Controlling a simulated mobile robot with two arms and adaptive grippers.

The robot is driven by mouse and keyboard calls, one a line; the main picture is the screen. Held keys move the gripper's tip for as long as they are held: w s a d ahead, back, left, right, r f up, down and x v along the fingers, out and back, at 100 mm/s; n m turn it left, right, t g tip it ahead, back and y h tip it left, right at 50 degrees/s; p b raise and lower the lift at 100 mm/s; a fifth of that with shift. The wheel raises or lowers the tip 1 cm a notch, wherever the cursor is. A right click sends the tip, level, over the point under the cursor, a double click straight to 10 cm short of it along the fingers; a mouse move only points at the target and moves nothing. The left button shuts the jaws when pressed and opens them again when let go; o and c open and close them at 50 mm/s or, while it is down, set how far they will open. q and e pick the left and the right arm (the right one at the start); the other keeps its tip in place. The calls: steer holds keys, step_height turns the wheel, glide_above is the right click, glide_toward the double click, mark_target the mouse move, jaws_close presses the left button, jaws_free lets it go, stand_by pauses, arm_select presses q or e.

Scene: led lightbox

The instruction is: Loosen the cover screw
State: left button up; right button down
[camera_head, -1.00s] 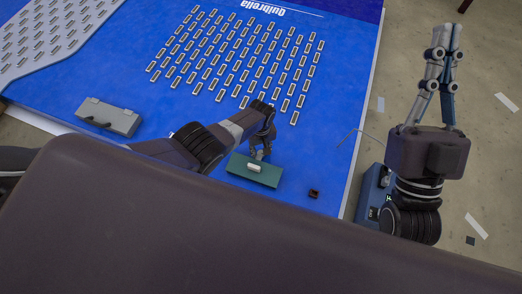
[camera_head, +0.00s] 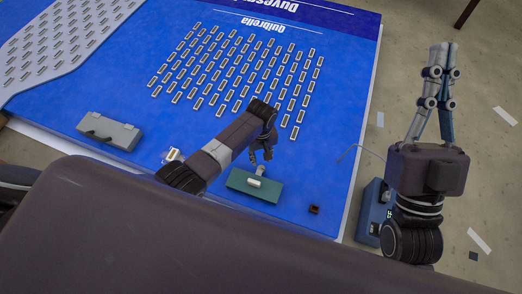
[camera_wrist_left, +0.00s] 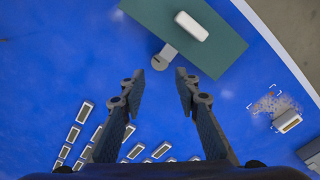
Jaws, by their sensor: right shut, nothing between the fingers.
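A teal plate or box (camera_head: 240,183) lies on the blue table, with a white rounded block (camera_head: 253,183) on it. A grey tab with a dark round end (camera_wrist_left: 164,58) sticks out from its edge, also seen in the head view (camera_head: 261,170). I cannot clearly make out a cover screw. My left gripper (camera_head: 262,158) is just beyond the plate. In the wrist view my left gripper (camera_wrist_left: 159,75) is open and empty, with the tab ahead between its fingertips, apart from both. My right gripper (camera_head: 442,47) is shut and empty, raised at the right, over the floor.
A grey case (camera_head: 118,132) lies at the left. A small pale part (camera_head: 172,155) lies left of my left arm. A small dark box (camera_head: 314,209) sits right of the plate. A blue box (camera_head: 373,206) is at the right beyond the table edge. Rows of slots (camera_head: 240,70) fill the back.

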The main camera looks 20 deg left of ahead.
arm_select(q)
steer(key=shift+r, duration=2.25)
